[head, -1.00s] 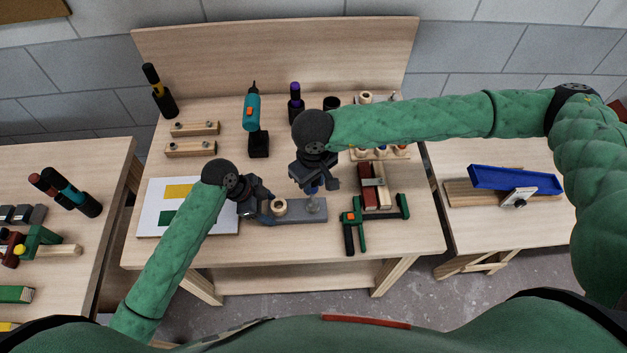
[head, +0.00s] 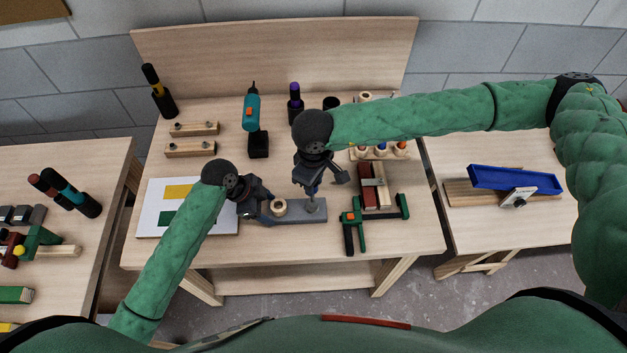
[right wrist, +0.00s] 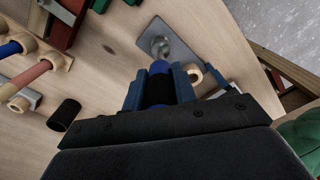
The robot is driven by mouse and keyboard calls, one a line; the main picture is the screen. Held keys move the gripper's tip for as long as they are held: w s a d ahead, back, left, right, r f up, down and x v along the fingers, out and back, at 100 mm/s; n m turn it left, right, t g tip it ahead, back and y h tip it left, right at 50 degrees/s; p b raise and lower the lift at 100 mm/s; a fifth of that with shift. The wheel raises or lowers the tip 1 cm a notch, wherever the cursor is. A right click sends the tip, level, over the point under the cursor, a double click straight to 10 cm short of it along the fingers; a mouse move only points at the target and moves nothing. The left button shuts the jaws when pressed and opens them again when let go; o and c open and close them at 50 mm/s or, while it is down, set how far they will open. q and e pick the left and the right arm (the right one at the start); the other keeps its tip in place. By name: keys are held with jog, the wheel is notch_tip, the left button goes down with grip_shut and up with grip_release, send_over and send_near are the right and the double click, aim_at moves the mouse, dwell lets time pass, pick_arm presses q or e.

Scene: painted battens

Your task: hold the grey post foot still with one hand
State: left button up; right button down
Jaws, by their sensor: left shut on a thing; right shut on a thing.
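The grey post foot (head: 299,216) is a flat grey plate lying on the middle bench, with a light wooden ring (head: 279,207) at its left part and a shiny metal round piece (right wrist: 161,46) at its right part. My left gripper (head: 264,213) is shut on the plate's left end. My right gripper (head: 311,192) is above the plate's right part, shut on a blue and black cylinder (right wrist: 159,88). Its lower end is over the metal piece; I cannot tell whether they touch. The right wrist view also shows the plate (right wrist: 178,36).
A green clamp frame (head: 350,232) with red and wooden battens stands close on the right. A white sheet (head: 153,213) with coloured patches lies left.

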jog(key=shift+f, duration=0.7)
dwell(1.1)
dwell(0.3)
jog(key=m, duration=0.4)
jog(key=shift+m, duration=0.4)
jog(key=shift+a+m, duration=0.1)
jog(key=shift+m, duration=0.2)
jog(key=m, duration=0.4)
jog(key=shift+s+m, duration=0.1)
jog(key=shift+m, duration=0.6)
